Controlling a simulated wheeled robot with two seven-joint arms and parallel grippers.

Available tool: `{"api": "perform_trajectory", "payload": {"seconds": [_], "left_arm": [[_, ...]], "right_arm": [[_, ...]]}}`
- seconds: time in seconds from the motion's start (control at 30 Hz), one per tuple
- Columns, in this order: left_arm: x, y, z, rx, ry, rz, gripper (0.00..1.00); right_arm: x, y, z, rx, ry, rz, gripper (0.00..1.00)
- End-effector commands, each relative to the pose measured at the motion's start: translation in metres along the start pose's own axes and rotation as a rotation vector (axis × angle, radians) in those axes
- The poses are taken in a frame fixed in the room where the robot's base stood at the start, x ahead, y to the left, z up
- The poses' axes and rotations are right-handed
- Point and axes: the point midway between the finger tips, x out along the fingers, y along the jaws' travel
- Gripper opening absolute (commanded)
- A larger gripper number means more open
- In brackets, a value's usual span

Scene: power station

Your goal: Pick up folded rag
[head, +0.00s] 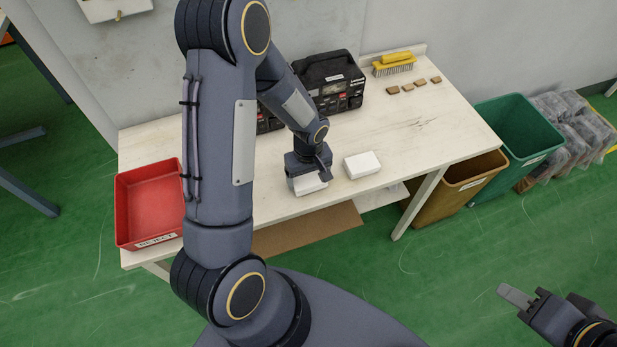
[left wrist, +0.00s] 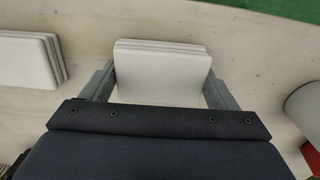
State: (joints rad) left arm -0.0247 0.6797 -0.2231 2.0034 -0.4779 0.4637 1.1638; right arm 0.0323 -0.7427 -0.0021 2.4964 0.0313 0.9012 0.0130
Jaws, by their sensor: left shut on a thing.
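Two white folded rags lie on the pale workbench (head: 420,150). One folded rag (head: 308,184) is near the front edge, and my left gripper (head: 310,181) is over it. In the left wrist view this rag (left wrist: 162,70) sits between the two fingers of the left gripper (left wrist: 160,88), which is shut on it. The gripper hides part of it in the head view. The other folded rag (head: 362,165) lies just to the right, apart from the gripper; it shows at the left of the left wrist view (left wrist: 32,58). My right gripper (head: 522,304) is at the lower right, away from the bench, over the floor.
A red bin (head: 150,203) stands at the bench's left end. Brown (head: 450,190) and green (head: 519,135) bins stand right of the bench.

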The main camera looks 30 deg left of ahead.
Motion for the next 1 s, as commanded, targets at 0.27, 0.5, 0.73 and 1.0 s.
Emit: {"api": "perform_trajectory", "payload": {"seconds": [0.27,0.5,0.73,1.0], "left_arm": [[-0.044,-0.014,0.002,-0.003,0.004,0.006,0.59],[-0.092,-0.065,0.013,-0.005,0.002,0.006,0.59],[-0.114,-0.112,0.023,-0.005,0.001,0.004,0.59],[-0.124,-0.136,0.028,0.000,0.000,0.001,0.59]], "right_arm": [[0.003,0.001,0.001,0.000,0.000,0.000,0.36],[0.007,0.003,0.003,0.000,0.000,0.000,0.36],[0.009,0.004,0.004,0.000,0.000,0.000,0.36],[0.009,0.004,0.004,0.000,0.000,0.000,0.36]]}}
